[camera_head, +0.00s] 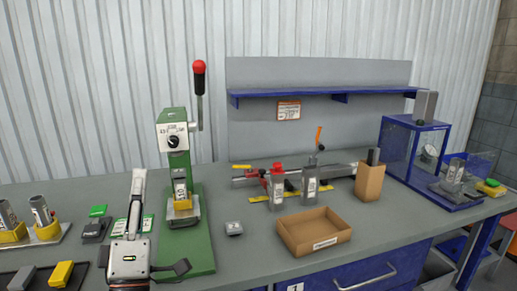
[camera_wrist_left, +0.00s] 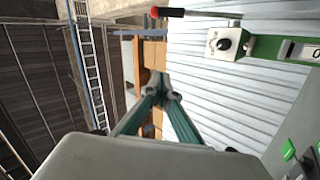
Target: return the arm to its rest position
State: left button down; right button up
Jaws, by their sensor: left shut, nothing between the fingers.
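My left gripper (camera_head: 139,175) rises from the lower left of the head view, in front of the bench's left part. It points up and away, with its fingers together and nothing held. Its fingers also show in the left wrist view (camera_wrist_left: 163,92), where they meet in front of the wall area, clear of any object. The pale housing below hides part of that view. My right gripper is not in view.
The green press (camera_head: 178,155) with a red-knobbed lever stands just right of my left gripper. Left are metal parts in yellow holders (camera_head: 45,230). A cardboard tray (camera_head: 345,233), clamp fixture (camera_head: 277,190) and blue-framed case (camera_head: 400,150) stand further right.

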pick_arm(q)
jog(key=d+f+m+g+h, duration=0.3)
jog(key=d+f+m+h, duration=0.3)
jog(key=m+h, duration=0.4)
jog(key=s+f+m+g+y, duration=0.3)
jog(key=f+m+g, duration=0.6)
jog(key=f, duration=1.2)
jog(key=s+a+f+m+g+y, duration=0.35)
jog(key=s+a+f, duration=0.45)
jog(key=f, duration=0.3)
jog(key=s+a+f+g+y, duration=0.4)
jog(key=s+a+f+y, duration=0.1)
jog(key=s+a, duration=0.65)
jog(key=w+d+f+n+t+h+p, duration=0.1)
jog(key=w+d+f+n+t+h, duration=0.1)
jog(key=d+f+h, duration=0.5)
jog(key=d+f+t, duration=0.1)
jog(key=d+f, duration=0.4)
jog(key=d, duration=0.4)
jog(key=shift+w+f+t, duration=0.15)
jog(key=shift+w+t, duration=0.1)
jog(key=shift+t, duration=0.1)
